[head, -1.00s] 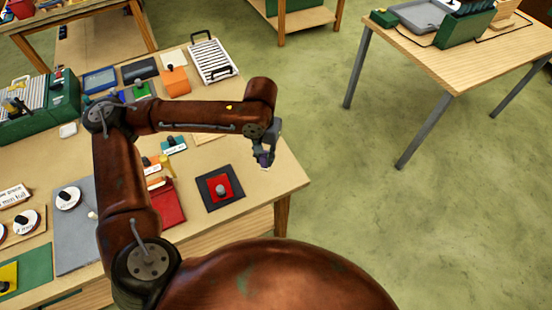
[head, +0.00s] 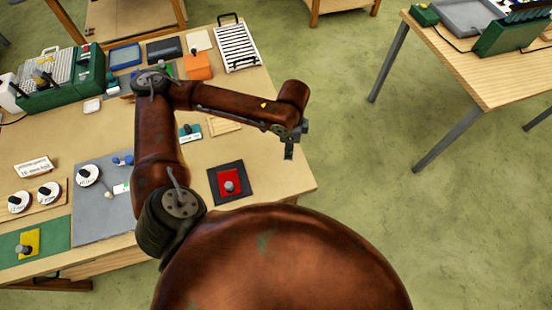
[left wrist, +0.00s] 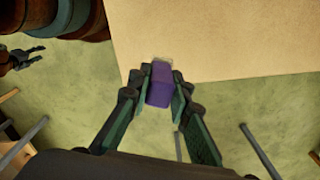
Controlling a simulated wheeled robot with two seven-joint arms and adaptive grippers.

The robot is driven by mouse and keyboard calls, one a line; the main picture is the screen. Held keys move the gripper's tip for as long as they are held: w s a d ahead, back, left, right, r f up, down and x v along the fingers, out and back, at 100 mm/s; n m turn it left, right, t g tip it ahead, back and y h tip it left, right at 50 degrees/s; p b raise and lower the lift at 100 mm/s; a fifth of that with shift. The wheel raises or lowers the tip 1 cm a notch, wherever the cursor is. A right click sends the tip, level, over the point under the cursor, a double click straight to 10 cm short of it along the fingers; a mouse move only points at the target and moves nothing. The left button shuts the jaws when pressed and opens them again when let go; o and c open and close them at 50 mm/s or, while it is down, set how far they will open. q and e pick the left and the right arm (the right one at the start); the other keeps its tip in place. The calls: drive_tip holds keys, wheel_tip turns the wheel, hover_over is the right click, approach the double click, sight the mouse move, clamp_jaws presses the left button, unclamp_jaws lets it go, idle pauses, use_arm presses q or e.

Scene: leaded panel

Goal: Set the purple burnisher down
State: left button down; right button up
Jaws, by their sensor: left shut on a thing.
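My left gripper (head: 289,150) is near the right edge of the wooden table (head: 278,178) in the head view. In the left wrist view, its two fingers (left wrist: 161,76) are closed on the sides of the purple burnisher (left wrist: 160,90), a small purple block with a pale tip. I cannot tell the burnisher's height above the table. The burnisher does not show clearly in the head view.
A red pad with a grey knob (head: 229,182) lies on a dark square left of the gripper. A white slatted rack (head: 237,50) and an orange block (head: 197,66) are farther back. Another table (head: 475,75) stands at right across open floor. Bare tabletop surrounds the pad.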

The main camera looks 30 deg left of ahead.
drive_tip(key=w+r+t+p, duration=0.1)
drive_tip(key=w+r+p, duration=0.3)
drive_tip(key=w+r, duration=0.15)
use_arm(q)
drive_tip(key=s+d+r+m+p, duration=0.1)
drive_tip(key=s+m+p, duration=0.8)
drive_tip(key=m, duration=1.3)
drive_tip(key=shift+m, duration=0.3)
drive_tip(key=w+a+f+b, duration=0.1)
drive_tip(key=w+a+f, duration=0.1)
drive_tip(key=w+f, duration=0.1)
drive_tip(key=w+a+f+b, duration=0.2)
drive_tip(key=w+f, duration=0.1)
drive_tip(key=w+a+f+b, duration=0.2)
drive_tip(key=w+f, duration=0.1)
drive_tip(key=w, duration=0.1)
drive_tip(key=shift+a+f, duration=0.2)
drive_tip(key=shift+f, duration=0.1)
wheel_tip(320, 180, down, 3)
drive_tip(key=shift+r+p, duration=0.1)
drive_tip(key=shift+p, duration=0.5)
drive_tip(key=shift+f, duration=0.2)
use_arm(e)
drive_tip(key=r, duration=0.1)
drive_tip(key=s+r, duration=0.1)
drive_tip(key=r, duration=0.2)
drive_tip(key=shift+s+a+r, duration=0.2)
drive_tip(key=shift+s+r, duration=0.05)
drive_tip(key=shift+r, duration=0.15)
